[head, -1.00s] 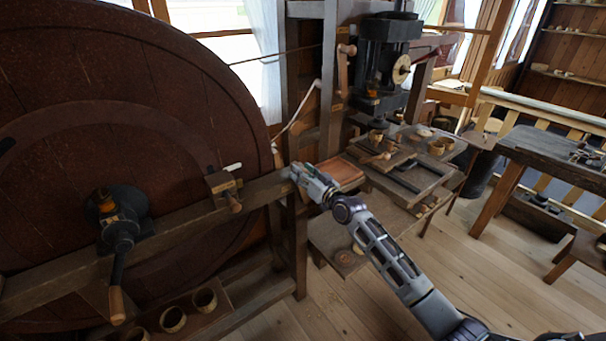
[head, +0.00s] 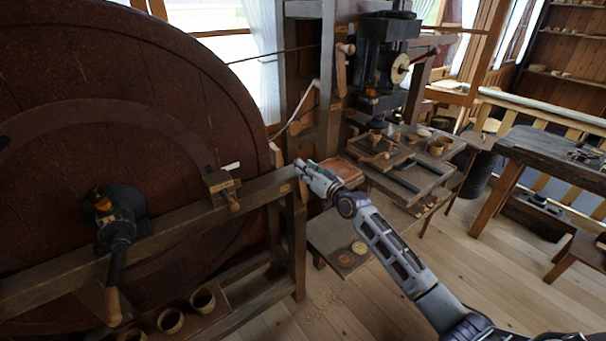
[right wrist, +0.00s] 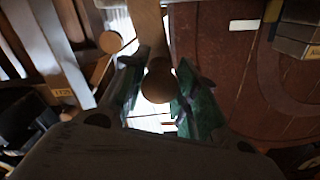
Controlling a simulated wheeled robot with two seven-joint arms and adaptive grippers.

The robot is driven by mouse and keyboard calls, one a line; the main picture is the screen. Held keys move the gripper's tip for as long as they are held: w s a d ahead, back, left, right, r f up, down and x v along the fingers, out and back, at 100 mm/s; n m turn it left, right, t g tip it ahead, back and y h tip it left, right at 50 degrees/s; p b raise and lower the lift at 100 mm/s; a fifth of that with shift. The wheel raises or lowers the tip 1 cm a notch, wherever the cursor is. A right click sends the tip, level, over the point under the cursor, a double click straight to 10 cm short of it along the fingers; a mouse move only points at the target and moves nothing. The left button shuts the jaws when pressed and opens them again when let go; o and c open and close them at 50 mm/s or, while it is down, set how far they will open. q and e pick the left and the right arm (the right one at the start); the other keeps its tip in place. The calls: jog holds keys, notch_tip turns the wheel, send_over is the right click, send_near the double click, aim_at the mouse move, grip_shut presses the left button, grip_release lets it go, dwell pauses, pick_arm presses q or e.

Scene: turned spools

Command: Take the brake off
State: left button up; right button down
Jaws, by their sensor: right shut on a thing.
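The big dark red wheel (head: 70,120) fills the left of the head view and also shows in the right wrist view (right wrist: 225,75). My right gripper (head: 303,170) is at the right end of the wooden beam, beside the wheel's rim. In the right wrist view its green-padded fingers (right wrist: 160,98) are shut on a wooden handle with a round end (right wrist: 158,84). In the head view the gripper mostly hides this handle. A wooden block with a small handle and label plate (head: 220,185) sits on the beam. My left gripper is not in view.
A black crank with a wooden handle (head: 112,262) sticks out at the wheel's hub. A pale lever rod (head: 302,108) slants by the post behind my gripper. A press stands over a workbench (head: 425,180). Cups (head: 171,320) stand on a low shelf.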

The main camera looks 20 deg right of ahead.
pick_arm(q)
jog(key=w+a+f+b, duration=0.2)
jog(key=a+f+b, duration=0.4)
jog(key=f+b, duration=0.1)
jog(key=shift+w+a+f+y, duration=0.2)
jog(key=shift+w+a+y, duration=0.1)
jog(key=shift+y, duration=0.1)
pick_arm(e)
jog(key=w+d+m, duration=0.3)
jog(key=d+m, duration=0.3)
jog(key=d, duration=0.3)
jog(key=shift+w+f, duration=0.15)
jog(key=shift+f, duration=0.3)
jog(key=c, duration=1.1)
grip_release()
jog(key=shift+d+f, duration=0.1)
jog(key=shift+d, duration=0.1)
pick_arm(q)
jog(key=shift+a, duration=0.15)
pick_arm(e)
jog(key=shift+a, duration=0.15)
